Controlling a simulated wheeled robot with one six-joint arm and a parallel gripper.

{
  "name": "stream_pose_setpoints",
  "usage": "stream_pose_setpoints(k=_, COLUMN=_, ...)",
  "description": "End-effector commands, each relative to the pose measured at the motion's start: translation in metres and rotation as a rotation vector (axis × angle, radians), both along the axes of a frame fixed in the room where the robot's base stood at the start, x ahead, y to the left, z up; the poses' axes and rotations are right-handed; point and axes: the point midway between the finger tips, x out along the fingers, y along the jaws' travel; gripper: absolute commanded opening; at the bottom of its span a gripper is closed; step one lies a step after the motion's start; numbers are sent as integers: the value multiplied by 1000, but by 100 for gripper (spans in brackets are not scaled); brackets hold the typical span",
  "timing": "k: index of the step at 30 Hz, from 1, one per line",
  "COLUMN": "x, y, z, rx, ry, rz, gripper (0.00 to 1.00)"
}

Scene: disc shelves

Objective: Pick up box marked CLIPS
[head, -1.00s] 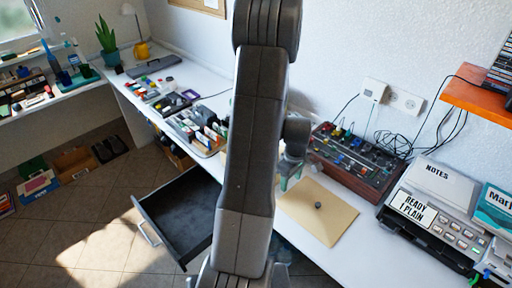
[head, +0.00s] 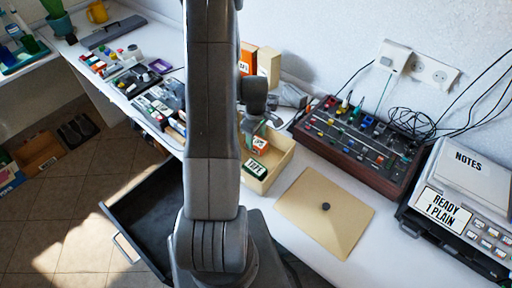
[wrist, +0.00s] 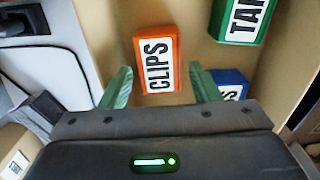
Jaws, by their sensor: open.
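The orange box marked CLIPS (wrist: 157,60) lies in an open tan box (wrist: 190,20) in the wrist view, its white label facing up. My gripper (wrist: 160,85) is open, with one green finger at each side of the lower part of the CLIPS box. Gaps show between the fingers and the box. In the head view, the CLIPS box (head: 260,146) shows small, just below my gripper (head: 256,128), inside the tan box (head: 278,165). My arm hides part of the tan box there.
A green box marked TAPE or similar (wrist: 240,18) and a blue box (wrist: 231,82) lie to the right of the CLIPS box. An envelope (head: 325,210), a mixer panel (head: 360,145) and an open drawer (head: 150,215) are nearby.

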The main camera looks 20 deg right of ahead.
Motion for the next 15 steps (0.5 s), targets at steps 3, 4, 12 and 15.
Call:
stream_pose_setpoints(k=3, x=0, y=0, z=-25, rx=0, ry=0, rz=0, gripper=56)
stream_pose_setpoints(k=4, x=0, y=0, z=-28, rx=0, ry=0, rz=0, gripper=56)
stream_pose_setpoints(k=12, x=0, y=0, z=-34, rx=0, ry=-1, rz=0, gripper=56)
stream_pose_setpoints(k=15, x=0, y=0, z=-34, rx=0, ry=-1, rz=0, gripper=47)
